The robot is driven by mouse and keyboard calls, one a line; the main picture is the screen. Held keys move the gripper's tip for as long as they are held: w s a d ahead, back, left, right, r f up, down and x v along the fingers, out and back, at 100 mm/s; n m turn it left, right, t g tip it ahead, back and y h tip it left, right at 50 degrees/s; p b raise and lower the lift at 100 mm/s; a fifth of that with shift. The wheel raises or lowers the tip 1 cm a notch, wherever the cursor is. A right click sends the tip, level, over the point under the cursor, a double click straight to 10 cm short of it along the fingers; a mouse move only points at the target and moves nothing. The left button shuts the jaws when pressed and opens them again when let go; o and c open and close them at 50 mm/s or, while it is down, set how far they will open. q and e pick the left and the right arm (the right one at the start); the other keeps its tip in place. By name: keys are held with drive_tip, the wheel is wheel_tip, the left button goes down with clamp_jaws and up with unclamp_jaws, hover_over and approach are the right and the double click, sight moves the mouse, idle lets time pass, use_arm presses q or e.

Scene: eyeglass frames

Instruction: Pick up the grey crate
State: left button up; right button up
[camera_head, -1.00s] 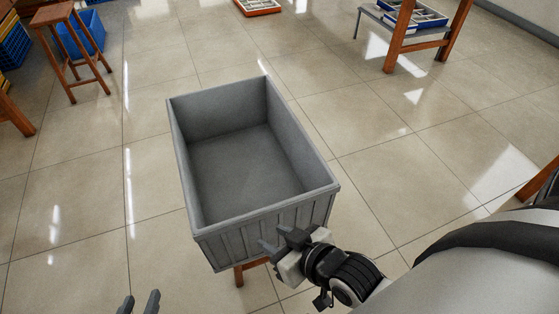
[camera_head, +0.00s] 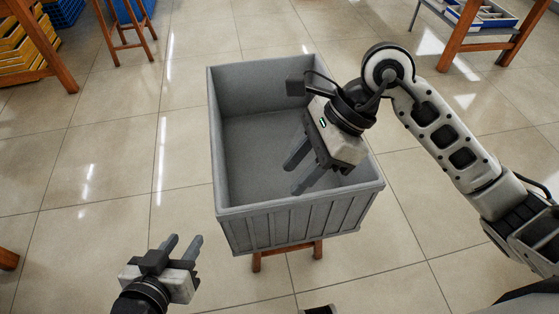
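The grey crate (camera_head: 300,225) is an open, empty box with ribbed outer walls, standing on a wooden stool (camera_head: 318,250) in the middle of the view. My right gripper (camera_head: 296,180) is open with its two fingers apart and nothing between them. It appears over the crate's opening, near the front right; its height above the floor of the crate is hard to tell. It hides part of the right wall and rim. My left gripper (camera_head: 182,247) is open and empty, left of the crate's front left corner and apart from it.
Tiled floor (camera_head: 110,190) lies open around the crate. A wooden stool (camera_head: 127,40) stands at the back left, beside yellow bins (camera_head: 25,50). A wooden-legged table (camera_head: 465,45) with a blue tray (camera_head: 480,15) is at the back right.

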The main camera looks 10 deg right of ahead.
sight(301, 200)
drive_tip(key=w+d+f+t+h, duration=0.1)
drive_tip(key=w+d+h, duration=0.25)
drive_tip(key=d, duration=0.25)
drive_tip(key=x, duration=0.4)
drive_tip(key=b+x, duration=0.1)
drive_tip(key=x, duration=0.4)
drive_tip(key=shift+s+a+f, duration=0.2)
drive_tip(key=shift+s+f, duration=0.05)
drive_tip(key=shift+x, duration=2.9)
drive_tip(key=shift+s+d, duration=0.15)
drive_tip(key=shift+s, duration=0.05)
clamp_jaws()
drive_tip(key=shift+w+r+t, duration=0.25)
drive_tip(key=shift+t, duration=0.05)
